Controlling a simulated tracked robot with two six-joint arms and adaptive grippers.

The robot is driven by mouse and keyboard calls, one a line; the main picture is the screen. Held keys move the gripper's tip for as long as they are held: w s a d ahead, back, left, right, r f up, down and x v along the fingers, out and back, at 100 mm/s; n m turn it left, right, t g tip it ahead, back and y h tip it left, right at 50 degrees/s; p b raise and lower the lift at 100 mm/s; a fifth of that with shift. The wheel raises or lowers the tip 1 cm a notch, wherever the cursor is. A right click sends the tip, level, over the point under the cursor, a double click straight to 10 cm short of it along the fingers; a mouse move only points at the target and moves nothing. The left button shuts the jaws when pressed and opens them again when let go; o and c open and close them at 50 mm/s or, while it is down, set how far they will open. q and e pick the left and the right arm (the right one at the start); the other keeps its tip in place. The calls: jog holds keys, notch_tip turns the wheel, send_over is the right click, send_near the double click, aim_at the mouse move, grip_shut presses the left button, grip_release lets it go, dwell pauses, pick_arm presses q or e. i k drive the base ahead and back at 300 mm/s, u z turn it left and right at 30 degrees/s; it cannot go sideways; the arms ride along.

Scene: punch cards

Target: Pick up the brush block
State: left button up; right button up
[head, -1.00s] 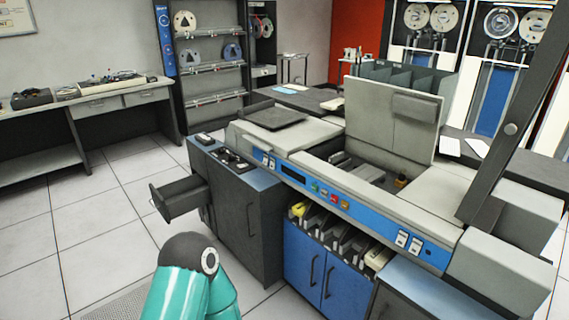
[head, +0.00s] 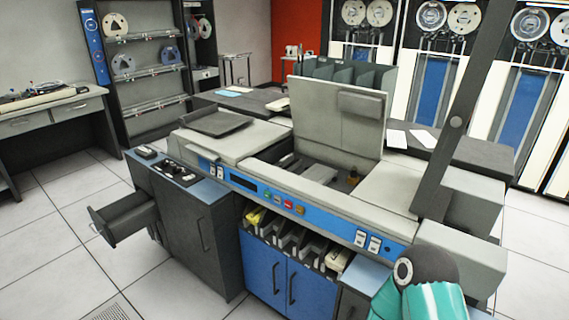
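No object is clear enough to name surely as the brush block. A small brownish piece (head: 352,178) sits in the open bay of the grey and blue card machine (head: 310,205), near the base of the raised lid (head: 337,125). It is too small to identify. Small dark and light items (head: 178,172) lie on the cabinet top at the machine's left end. A teal and dark arm link of mine shows at the lower right, in front of the machine's right end. Neither gripper is in view.
An open drawer (head: 122,218) juts out left of the machine. A slanted dark post or panel (head: 457,120) rises at its right end. Card bins (head: 290,238) sit under the front panel above blue doors (head: 277,275). Tiled floor (head: 60,250) is free at the left.

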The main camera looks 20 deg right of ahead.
aim_at(286, 162)
jog(key=z, duration=0.05)
jog(key=k, duration=0.45)
jog(key=u, duration=0.5)
jog(key=i, duration=1.3)
jog(key=z, duration=0.35)
